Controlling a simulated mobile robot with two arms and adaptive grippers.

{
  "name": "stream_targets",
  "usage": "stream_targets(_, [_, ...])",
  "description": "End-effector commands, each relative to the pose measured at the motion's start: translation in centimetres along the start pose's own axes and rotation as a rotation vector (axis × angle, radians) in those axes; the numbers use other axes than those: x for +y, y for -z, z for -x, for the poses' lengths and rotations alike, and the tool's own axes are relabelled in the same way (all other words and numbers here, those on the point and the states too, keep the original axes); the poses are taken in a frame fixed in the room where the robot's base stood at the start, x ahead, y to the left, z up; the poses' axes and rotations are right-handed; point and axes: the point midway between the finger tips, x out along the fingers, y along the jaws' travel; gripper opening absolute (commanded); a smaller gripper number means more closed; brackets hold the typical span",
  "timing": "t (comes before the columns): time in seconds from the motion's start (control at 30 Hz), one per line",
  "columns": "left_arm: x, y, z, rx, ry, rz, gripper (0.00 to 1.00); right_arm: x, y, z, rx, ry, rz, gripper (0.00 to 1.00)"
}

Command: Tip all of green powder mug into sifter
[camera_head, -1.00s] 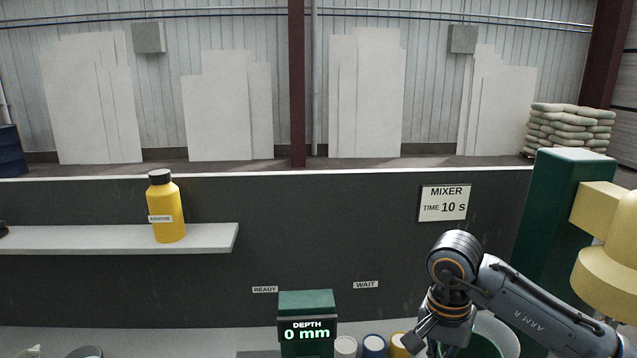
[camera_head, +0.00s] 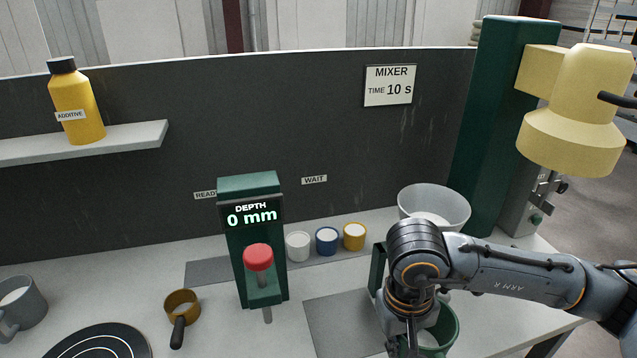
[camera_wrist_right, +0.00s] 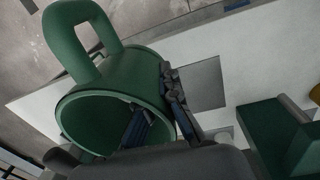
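The green mug (camera_head: 447,337) stands on the table at the lower right, partly hidden by my right arm. Pale contents show inside it. In the right wrist view the mug (camera_wrist_right: 100,92) is close, its handle toward the top. My right gripper (camera_wrist_right: 158,112) straddles the mug's wall, one finger inside and one outside. I cannot tell whether it is clamped on it. A small brass-coloured round cup with a dark handle (camera_head: 182,305) lies left of the depth press; it may be the sifter, but I cannot be sure. My left gripper is not in view.
The depth press (camera_head: 249,200) with a red knob stands mid-table. Several small pots (camera_head: 327,240) stand behind it. A large grey bowl (camera_head: 434,205) is behind my right arm, near the yellow mixer head (camera_head: 575,130). A grey mug (camera_head: 20,305) and black ringed disc (camera_head: 105,342) are at left.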

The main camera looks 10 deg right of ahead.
Motion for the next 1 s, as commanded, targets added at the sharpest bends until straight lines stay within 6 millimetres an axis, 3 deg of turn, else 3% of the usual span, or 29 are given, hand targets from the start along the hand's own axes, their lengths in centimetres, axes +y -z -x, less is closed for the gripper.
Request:
stream_targets(0.17, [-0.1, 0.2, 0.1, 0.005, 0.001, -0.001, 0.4, -0.2, 0.2, 0.4, 0.003, 0.001, 0.01, 0.0])
stream_targets(0.33, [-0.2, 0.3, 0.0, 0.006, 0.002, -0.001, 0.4, -1.8, 1.1, 3.0, 0.016, 0.002, 0.123, 0.0])
stream_targets(0.63, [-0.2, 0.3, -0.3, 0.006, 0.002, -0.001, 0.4, -7.1, 1.8, 13.2, 0.048, -0.001, 0.592, 0.0])
stream_targets(0.8, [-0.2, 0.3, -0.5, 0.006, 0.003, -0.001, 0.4, -9.6, 0.2, 19.1, 0.065, -0.002, 0.885, 0.0])
stream_targets(1.0, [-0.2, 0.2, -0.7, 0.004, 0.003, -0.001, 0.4, -11.4, -2.2, 23.8, 0.076, 0.0, 1.151, 0.0])
